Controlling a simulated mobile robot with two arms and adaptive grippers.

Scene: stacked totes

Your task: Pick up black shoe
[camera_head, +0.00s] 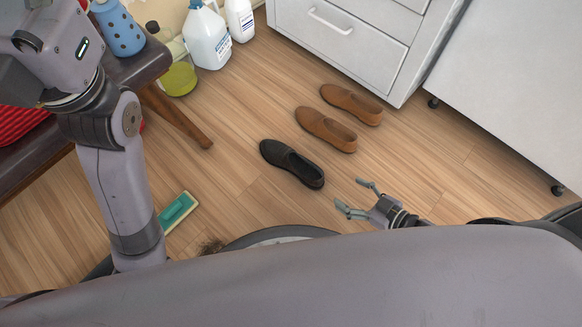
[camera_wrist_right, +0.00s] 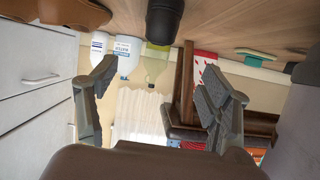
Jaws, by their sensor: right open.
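The black shoe (camera_head: 291,163) lies on the wooden floor near the middle of the head view, its opening toward the lower right. My right gripper (camera_head: 349,193) is open and empty, just right of the shoe's near end and apart from it. In the right wrist view, which looks upside down, the open fingers (camera_wrist_right: 157,72) frame the background. The black shoe (camera_wrist_right: 165,20) shows at the top between them, partly cut off by the edge. My left arm comes in at the left of the head view; its gripper is not in view.
Two brown shoes (camera_head: 326,129) lie behind the black one, near a white drawer cabinet (camera_head: 340,32). A bench (camera_head: 140,68), jugs (camera_head: 207,36) and a green-topped brush (camera_head: 177,210) are on the left. A white wheeled unit (camera_head: 510,80) stands right. Floor around the black shoe is clear.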

